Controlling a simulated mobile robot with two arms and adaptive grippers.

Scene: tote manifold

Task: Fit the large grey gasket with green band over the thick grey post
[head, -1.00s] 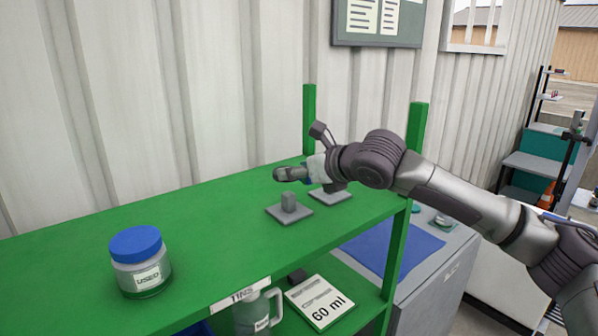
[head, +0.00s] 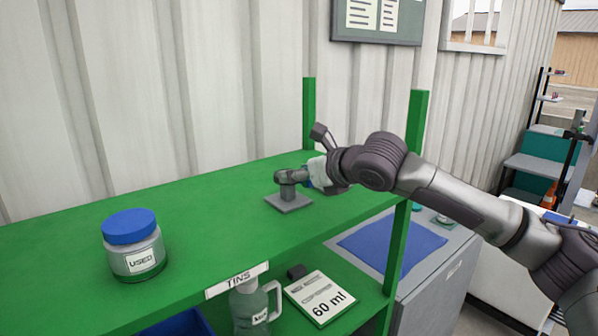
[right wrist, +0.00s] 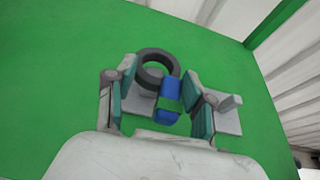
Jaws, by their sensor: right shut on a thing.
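In the head view, the ring is at the top of the thick grey post (head: 288,191), which stands on a square grey plate (head: 291,203). In the right wrist view, grey shows through the ring (right wrist: 157,69). I cannot tell whether the ring is around the post or just above it. My left gripper is not in view.
A second grey plate (right wrist: 226,119) with a smaller post (right wrist: 231,103) is beside my right gripper. A jar with a blue lid (head: 134,243) stands on the green shelf (head: 210,215) at the left. A green upright (head: 400,240) rises near my right arm.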

